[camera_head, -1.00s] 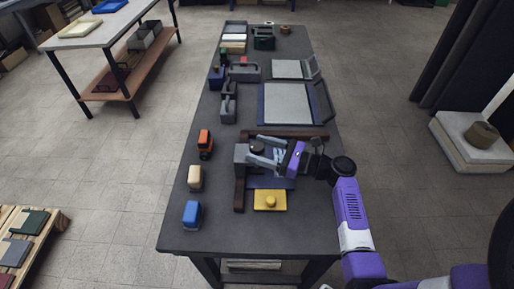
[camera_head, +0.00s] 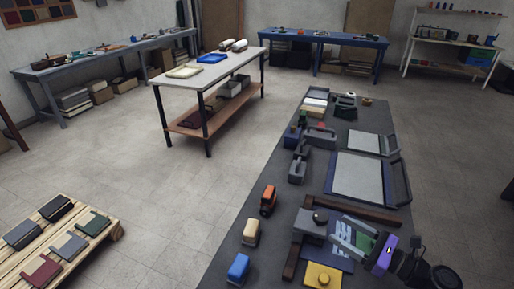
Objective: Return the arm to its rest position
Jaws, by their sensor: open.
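My gripper (camera_head: 352,236) is at the right of the long dark workbench (camera_head: 232,262), low in the head view. Its pale fingers are apart and point left, and its purple body (camera_head: 386,254) is behind them. A grey block with a dark round knob (camera_head: 320,217) is just left of the fingertips. I cannot tell whether they touch it. A green patch shows by the fingers; I cannot tell what it is. A yellow plate with a knob (camera_head: 322,274) lies in front of the gripper.
Orange (camera_head: 268,200), cream (camera_head: 251,232) and blue (camera_head: 238,267) blocks stand along the bench's left side. A brown L-shaped rail (camera_head: 372,215) lies around the work spot. A grey-topped panel (camera_head: 358,178) lies behind. A pallet with several covers (camera_head: 62,245) is at left.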

